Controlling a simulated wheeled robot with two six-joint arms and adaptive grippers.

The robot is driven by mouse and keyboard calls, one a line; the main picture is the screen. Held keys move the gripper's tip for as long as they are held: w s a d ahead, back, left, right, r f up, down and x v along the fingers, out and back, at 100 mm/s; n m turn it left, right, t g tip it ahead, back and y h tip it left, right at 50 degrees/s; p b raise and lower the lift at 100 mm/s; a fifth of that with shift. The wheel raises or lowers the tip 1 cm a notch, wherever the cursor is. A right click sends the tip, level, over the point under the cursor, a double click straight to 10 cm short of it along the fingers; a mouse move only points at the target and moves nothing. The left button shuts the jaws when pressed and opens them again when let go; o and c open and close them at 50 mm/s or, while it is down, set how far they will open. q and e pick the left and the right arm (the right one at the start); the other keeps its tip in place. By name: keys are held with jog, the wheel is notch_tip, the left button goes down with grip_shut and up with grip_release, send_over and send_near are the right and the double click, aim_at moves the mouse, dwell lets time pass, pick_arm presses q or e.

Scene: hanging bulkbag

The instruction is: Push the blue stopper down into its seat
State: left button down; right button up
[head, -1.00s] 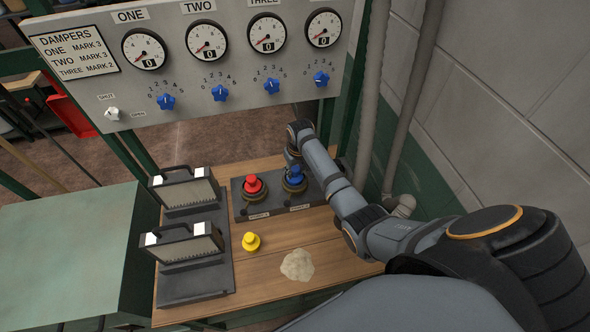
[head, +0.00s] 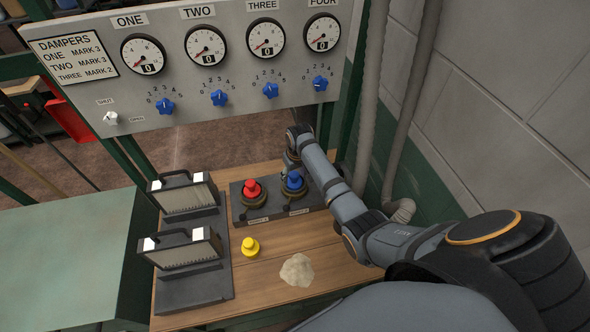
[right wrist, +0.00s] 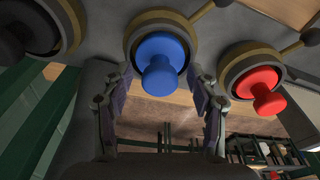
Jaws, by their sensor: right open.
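The blue stopper (head: 294,181) stands upright at a round brass-rimmed seat on the dark block (head: 277,217), right of the red stopper (head: 251,189). In the right wrist view the blue stopper (right wrist: 160,60) shows its wide blue body and smaller knob. My right gripper (right wrist: 161,82) is open, its fingers on either side of the blue stopper, with no clear contact. In the head view my right gripper (head: 291,162) is small and partly hidden beside the stopper. How deep the stopper sits cannot be told. My left gripper is out of view.
A yellow stopper-like piece (head: 250,246) and a pale lump (head: 297,270) are on the wooden bench (head: 262,283). Two lamp-like boxes stand at the left on dark bases (head: 194,291). The damper panel (head: 225,113) rises behind. A dark round fitting (right wrist: 28,28) sits beside the blue one.

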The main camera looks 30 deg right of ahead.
aim_at(297, 185)
notch_tip(297, 185, up, 11)
jog(key=s, duration=0.1)
jog(key=shift+s, duration=0.35)
